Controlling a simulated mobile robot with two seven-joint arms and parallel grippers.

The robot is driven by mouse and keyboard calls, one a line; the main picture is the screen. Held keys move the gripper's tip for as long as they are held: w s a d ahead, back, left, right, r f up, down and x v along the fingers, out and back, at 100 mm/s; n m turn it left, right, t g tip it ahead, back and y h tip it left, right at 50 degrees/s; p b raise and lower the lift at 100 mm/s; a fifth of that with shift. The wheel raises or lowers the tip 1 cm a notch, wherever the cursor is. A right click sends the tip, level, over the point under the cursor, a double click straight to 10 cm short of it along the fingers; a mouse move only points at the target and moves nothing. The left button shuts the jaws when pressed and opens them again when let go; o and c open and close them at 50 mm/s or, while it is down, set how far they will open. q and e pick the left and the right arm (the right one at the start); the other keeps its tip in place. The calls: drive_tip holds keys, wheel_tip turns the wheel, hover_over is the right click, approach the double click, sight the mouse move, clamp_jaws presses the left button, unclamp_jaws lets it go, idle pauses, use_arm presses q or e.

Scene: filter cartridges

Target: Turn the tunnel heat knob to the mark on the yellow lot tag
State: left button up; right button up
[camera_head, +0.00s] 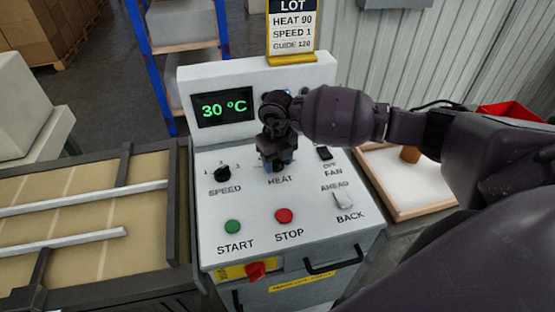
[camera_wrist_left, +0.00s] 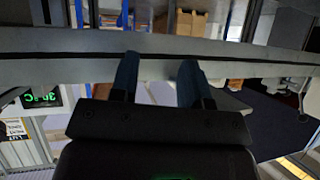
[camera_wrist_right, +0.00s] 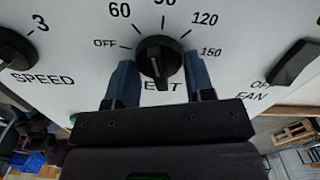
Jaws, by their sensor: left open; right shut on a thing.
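The heat knob (camera_wrist_right: 158,62) is black and round with a raised grip bar, on the white sloped panel (camera_head: 300,190). My right gripper (camera_wrist_right: 160,82) is shut on it, one blue finger on each side. In the head view my right gripper (camera_head: 277,160) hides the knob. The dial reads OFF, 60, 90, 120 and 150; the bar stands near upright, and I cannot tell which end is the pointer. The yellow-edged lot tag (camera_head: 292,30) reads HEAT 90, SPEED 1, GUIDE 120. My left gripper (camera_wrist_left: 158,82) is open and empty, outside the head view.
The display (camera_head: 223,107) reads 30 °C. The speed knob (camera_head: 222,174) is left of the heat knob, the fan switch (camera_head: 325,153) right. Green start (camera_head: 233,227) and red stop (camera_head: 284,216) buttons are below. A conveyor (camera_head: 90,215) runs at left; a wooden tray (camera_head: 405,185) is at right.

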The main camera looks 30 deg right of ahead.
sight(277, 160)
drive_tip(key=shift+m, duration=1)
drive_tip(key=shift+r+m, duration=0.1)
drive_tip(key=shift+m, duration=0.4)
drive_tip(key=o, duration=0.9)
wheel_tip(277, 160, up, 11)
drive_tip(key=shift+f+b, duration=0.15)
drive_tip(key=shift+b, duration=0.2)
